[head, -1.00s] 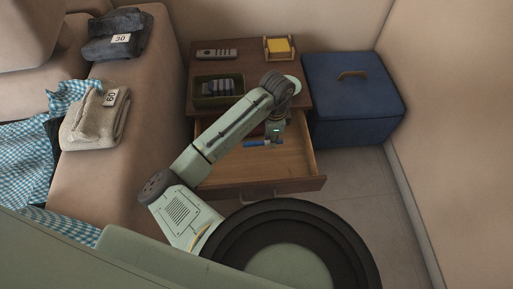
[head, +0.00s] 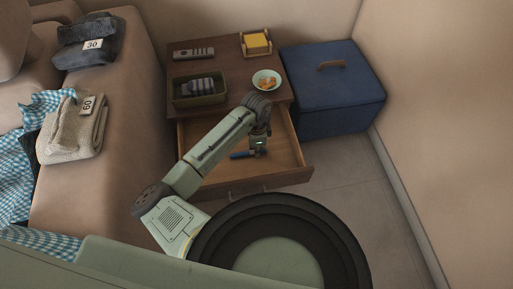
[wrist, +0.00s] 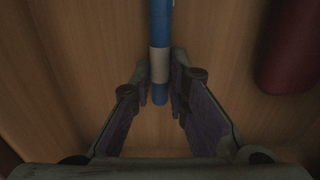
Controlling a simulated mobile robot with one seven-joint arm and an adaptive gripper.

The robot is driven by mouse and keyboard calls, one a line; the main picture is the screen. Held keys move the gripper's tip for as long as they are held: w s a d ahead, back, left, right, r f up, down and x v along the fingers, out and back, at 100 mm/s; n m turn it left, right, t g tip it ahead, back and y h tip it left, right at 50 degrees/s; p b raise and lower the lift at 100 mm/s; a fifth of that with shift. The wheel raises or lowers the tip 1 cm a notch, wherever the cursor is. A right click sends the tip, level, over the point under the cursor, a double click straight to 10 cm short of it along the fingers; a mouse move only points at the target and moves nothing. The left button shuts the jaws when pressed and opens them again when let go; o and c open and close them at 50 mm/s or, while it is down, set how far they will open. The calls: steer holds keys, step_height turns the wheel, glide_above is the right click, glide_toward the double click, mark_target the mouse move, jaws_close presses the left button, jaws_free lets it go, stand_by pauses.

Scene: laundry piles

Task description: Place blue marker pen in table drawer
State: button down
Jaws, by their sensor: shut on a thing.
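The blue marker pen (head: 239,155) is between the fingertips of my gripper (head: 257,152), inside the outline of the open table drawer (head: 287,150). In the wrist view the blue pen (wrist: 160,22) with its pale band runs up from between the fingertips (wrist: 161,70), which are shut on it. The drawer's wooden floor (wrist: 75,50) fills the background there. I cannot tell whether the pen touches the floor. My arm covers the left part of the drawer.
A dark red object (wrist: 290,50) lies in the drawer beside the pen. On the tabletop are a green bin (head: 199,101), a remote (head: 193,53), a bowl (head: 267,80) and a yellow-topped holder (head: 256,43). A blue storage box (head: 335,100) stands right of the table.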

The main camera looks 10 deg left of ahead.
steer(key=c, duration=1.6)
jaws_free()
steer(key=shift+f, duration=0.15)
steer(key=shift+o, duration=0.2)
